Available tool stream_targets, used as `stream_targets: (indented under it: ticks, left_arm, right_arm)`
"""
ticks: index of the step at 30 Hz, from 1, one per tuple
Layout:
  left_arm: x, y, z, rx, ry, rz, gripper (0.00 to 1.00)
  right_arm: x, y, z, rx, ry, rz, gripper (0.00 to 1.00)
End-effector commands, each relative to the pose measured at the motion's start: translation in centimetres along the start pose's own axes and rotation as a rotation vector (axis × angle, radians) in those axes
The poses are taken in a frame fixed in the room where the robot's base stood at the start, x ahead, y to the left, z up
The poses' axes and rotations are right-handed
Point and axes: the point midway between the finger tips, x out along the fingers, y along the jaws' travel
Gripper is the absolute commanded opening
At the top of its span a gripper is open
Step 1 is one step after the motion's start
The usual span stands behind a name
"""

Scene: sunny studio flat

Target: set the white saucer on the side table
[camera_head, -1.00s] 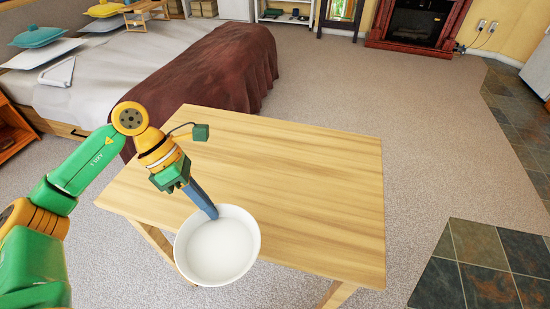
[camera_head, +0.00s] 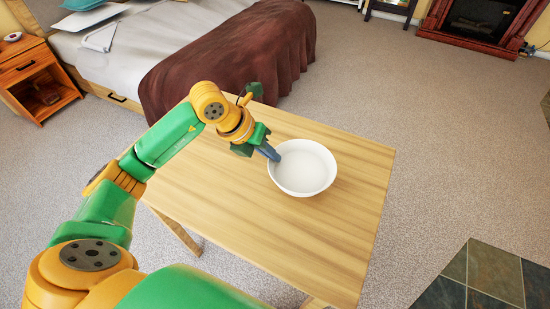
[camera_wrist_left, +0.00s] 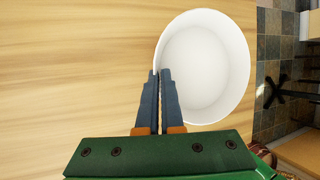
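The white saucer (camera_head: 303,168) is a deep, round, bowl-like white dish. It is over the wooden side table (camera_head: 215,215), inside the tabletop's outline in the head view. My left gripper (camera_head: 274,156) is shut on its near-left rim, with a blue finger on each side of the wall. The left wrist view also shows the saucer (camera_wrist_left: 205,70) with its rim pinched between the two fingertips (camera_wrist_left: 159,78). The saucer looks level and empty. I cannot tell whether its base touches the tabletop. My right gripper is not in view.
The tabletop is otherwise bare. A bed with a brown blanket (camera_head: 235,55) stands behind the table. An orange-brown nightstand (camera_head: 38,80) is at the far left. Open carpet (camera_head: 440,150) lies to the right, with dark floor tiles (camera_head: 490,280) at the lower right.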

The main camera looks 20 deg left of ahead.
Motion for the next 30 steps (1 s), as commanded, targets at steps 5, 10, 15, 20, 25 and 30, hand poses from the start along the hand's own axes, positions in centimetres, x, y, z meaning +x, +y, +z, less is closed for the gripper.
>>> stream_targets:
  ticks: [5, 10, 15, 20, 25, 30]
  left_arm:
    - [2.7, -0.1, -0.4, -0.003, 0.006, 0.001, 0.0]
    - [4.5, 0.7, -1.0, 0.001, 0.0, 0.0, 0.0]
    - [4.5, 0.7, -1.0, 0.001, -0.001, 0.001, 0.09]
    - [4.5, 0.7, -1.0, 0.001, -0.001, 0.001, 0.33]
    - [4.5, 0.7, -1.0, 0.001, -0.001, 0.001, 0.33]
    - [2.8, 0.8, -0.9, 0.001, -0.005, 0.003, 0.33]
  right_arm:
    - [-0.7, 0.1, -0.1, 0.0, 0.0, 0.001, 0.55]
    - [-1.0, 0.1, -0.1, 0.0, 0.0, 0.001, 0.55]
    - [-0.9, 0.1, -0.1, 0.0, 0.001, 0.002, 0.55]
    - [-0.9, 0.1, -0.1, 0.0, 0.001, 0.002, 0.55]
    - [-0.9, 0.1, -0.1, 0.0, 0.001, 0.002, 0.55]
    - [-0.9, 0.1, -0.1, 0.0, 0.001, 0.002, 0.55]
